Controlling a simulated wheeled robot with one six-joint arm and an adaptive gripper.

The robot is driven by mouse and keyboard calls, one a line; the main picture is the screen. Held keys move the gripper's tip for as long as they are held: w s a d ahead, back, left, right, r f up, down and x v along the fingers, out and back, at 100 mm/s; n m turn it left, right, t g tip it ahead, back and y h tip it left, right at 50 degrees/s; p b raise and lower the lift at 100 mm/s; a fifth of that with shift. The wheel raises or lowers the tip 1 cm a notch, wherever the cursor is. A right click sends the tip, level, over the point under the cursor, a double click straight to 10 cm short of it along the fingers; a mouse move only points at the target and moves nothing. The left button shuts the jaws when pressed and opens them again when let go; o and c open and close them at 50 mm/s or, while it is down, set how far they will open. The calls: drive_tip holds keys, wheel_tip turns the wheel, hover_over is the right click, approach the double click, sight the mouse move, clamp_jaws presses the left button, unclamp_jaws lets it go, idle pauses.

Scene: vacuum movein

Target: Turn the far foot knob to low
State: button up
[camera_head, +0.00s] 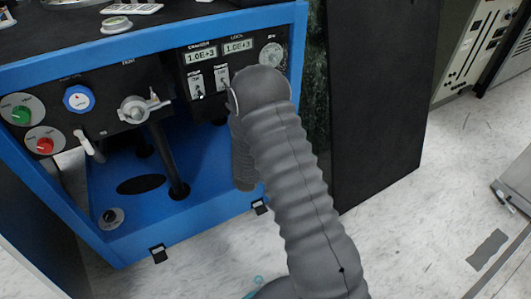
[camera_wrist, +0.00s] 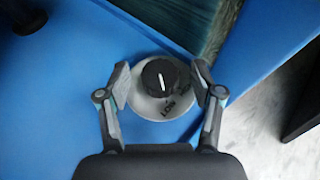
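The far foot knob (camera_wrist: 161,77) is black with a white pointer line, on a round pale grey dial (camera_wrist: 150,107) set on the blue base. The pointer runs nearly straight up and down in the wrist view. My gripper (camera_wrist: 162,84) is open, with one finger on each side of the knob and small gaps showing. In the head view my grey arm hides this knob and the gripper. Another foot knob (camera_head: 112,217) shows at the front left of the blue base.
The blue frame (camera_head: 205,215) carries a panel with a green knob (camera_head: 21,115), a red knob (camera_head: 45,145), a blue-rimmed dial (camera_head: 78,98) and digital displays (camera_head: 220,51). A dark post (camera_head: 170,160) rises from the base. A black cabinet (camera_head: 375,95) stands to the right. Pale floor is open at right.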

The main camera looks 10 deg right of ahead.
drive_tip(key=v, duration=1.2)
idle(0.4)
